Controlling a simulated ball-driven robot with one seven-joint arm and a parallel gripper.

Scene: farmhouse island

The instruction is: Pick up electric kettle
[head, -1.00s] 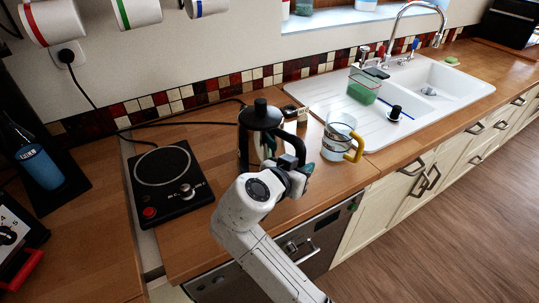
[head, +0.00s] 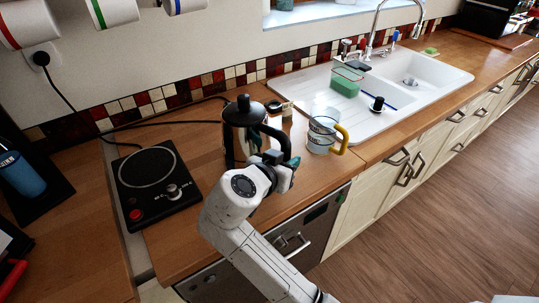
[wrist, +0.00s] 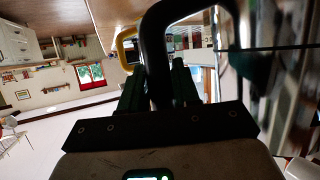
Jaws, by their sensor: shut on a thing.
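The electric kettle (head: 236,140) is a shiny metal vessel with a black lid and knob and a large black handle. It stands upright on the wooden counter, or very close above it, between the hot plate and the glass mug; its lower part is partly hidden by my arm. My gripper (head: 285,168) is at the front right of the kettle and is shut on its handle. In the wrist view, the black handle (wrist: 159,78) passes between the two dark green fingers of my gripper (wrist: 158,82).
A glass mug with a yellow handle (head: 322,136) stands close right of the kettle. A black hot plate (head: 147,171) is to the left. A small jar (head: 287,110) stands behind, near a cable. The white sink (head: 400,85) is at the back right.

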